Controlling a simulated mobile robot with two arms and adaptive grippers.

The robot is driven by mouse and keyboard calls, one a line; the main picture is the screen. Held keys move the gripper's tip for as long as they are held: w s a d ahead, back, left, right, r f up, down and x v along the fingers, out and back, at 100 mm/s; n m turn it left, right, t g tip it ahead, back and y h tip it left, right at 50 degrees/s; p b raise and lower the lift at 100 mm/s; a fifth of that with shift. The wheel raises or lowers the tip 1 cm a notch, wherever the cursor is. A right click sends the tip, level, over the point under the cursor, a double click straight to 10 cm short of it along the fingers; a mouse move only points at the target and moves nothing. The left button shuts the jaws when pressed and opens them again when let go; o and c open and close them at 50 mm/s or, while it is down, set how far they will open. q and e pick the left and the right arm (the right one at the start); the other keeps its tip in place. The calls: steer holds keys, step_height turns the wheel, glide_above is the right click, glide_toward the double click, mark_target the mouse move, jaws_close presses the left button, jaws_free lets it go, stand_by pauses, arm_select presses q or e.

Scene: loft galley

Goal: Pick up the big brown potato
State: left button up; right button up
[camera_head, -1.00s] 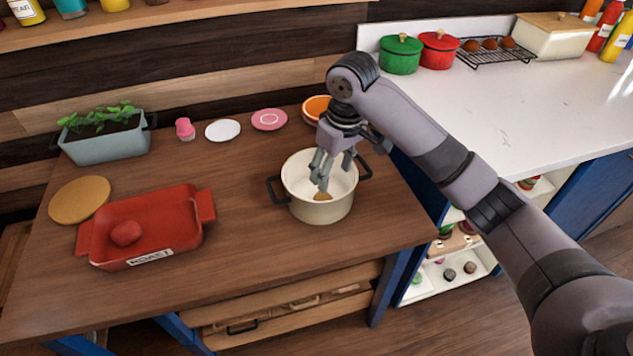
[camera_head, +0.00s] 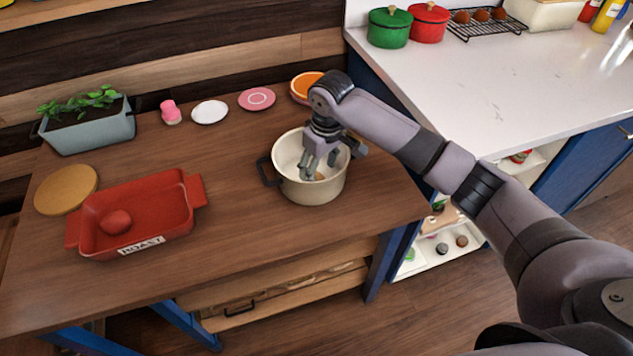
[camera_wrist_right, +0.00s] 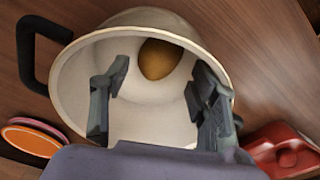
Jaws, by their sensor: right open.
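The brown potato (camera_wrist_right: 160,58) lies inside the cream pot (camera_head: 311,190), against its far wall in the right wrist view. In the head view only a bit of the potato (camera_head: 320,176) shows past my fingers. My right gripper (camera_head: 312,172) reaches down into the pot from above. In the right wrist view my right gripper (camera_wrist_right: 158,95) is open, its two fingers apart inside the pot, with the potato beyond and between them and nothing held. My left gripper is not in view.
A red roast dish (camera_head: 150,220) holding a red potato-like item (camera_head: 116,222) stands left of the pot on the wooden table (camera_head: 250,240). A pink plate (camera_head: 257,98), white plate (camera_head: 209,112) and planter (camera_head: 90,128) stand behind. Table between dish and pot is clear.

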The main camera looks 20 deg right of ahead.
mark_target(318, 177)
steer(key=f, duration=0.4)
steer(key=shift+w+a+f, duration=0.1)
steer(key=shift+w, duration=0.1)
steer(key=shift+w+f, duration=0.1)
steer(key=shift+f, duration=0.45)
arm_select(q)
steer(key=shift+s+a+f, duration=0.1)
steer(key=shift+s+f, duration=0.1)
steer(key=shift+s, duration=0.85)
arm_select(e)
steer(key=shift+c, duration=0.4)
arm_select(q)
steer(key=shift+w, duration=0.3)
arm_select(e)
steer(key=c, duration=0.9)
steer(key=shift+r, duration=0.1)
